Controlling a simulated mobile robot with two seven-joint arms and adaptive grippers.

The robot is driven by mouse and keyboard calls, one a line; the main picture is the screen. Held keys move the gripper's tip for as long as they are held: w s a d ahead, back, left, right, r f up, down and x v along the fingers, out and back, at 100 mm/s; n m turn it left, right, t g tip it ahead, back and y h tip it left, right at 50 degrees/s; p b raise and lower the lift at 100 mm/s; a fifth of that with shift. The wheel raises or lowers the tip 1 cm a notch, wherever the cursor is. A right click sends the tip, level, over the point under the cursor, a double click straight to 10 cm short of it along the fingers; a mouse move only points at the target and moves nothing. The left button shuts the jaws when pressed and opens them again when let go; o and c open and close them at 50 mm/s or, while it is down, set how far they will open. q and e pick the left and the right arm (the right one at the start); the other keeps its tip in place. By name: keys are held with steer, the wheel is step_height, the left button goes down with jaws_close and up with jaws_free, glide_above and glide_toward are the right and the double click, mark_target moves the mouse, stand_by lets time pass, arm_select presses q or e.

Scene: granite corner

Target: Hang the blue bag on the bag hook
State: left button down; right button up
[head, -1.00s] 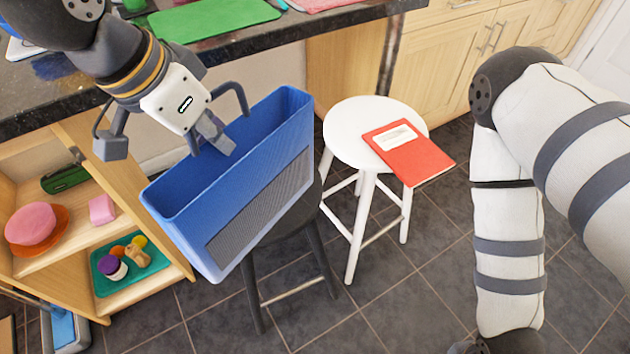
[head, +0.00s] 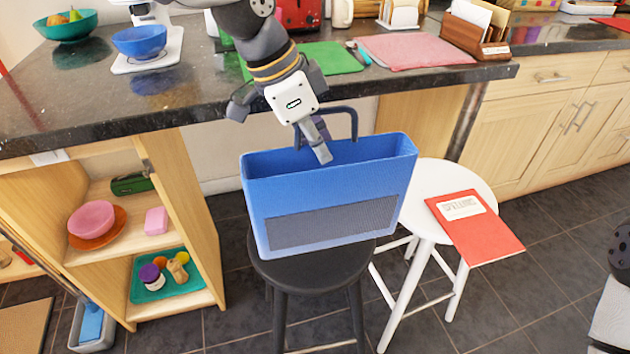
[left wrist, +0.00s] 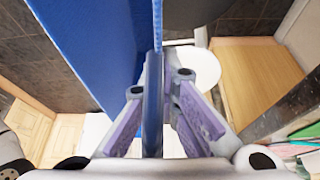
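The blue bag (head: 330,190) is an open-topped box shape with a grey mesh panel and a dark handle. It is upright over the black stool (head: 315,270); I cannot tell whether its bottom touches the seat. My left gripper (head: 318,145) is at the handle above the bag's opening. In the left wrist view its fingers (left wrist: 155,115) close in on both sides of the dark blue handle bar (left wrist: 152,95), beside the blue bag wall (left wrist: 95,45). The bag hook is not visible in either view.
A white stool (head: 425,195) with a red booklet (head: 475,227) stands right of the bag. The dark counter (head: 70,110) runs behind, with a blue bowl (head: 140,41) and pink mat (head: 415,50). An open wooden shelf (head: 125,195) is at left.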

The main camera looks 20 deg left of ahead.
arm_select(q)
steer(key=f, duration=0.1)
steer(key=w+a+f, duration=0.1)
steer(key=f, duration=0.1)
steer(key=w+a+f, duration=0.1)
steer(key=shift+w+f+b, duration=0.25)
steer(key=shift+f+b, duration=0.05)
steer(key=f, duration=0.3)
steer(key=shift+w+a+f, duration=0.1)
steer(key=shift+w+a, duration=0.1)
steer(key=shift+w, duration=0.15)
arm_select(e)
steer(key=shift+s+f, duration=0.55)
arm_select(q)
steer(key=c, duration=2.3)
jaws_free()
steer(key=shift+f, duration=0.2)
steer(key=o, duration=0.5)
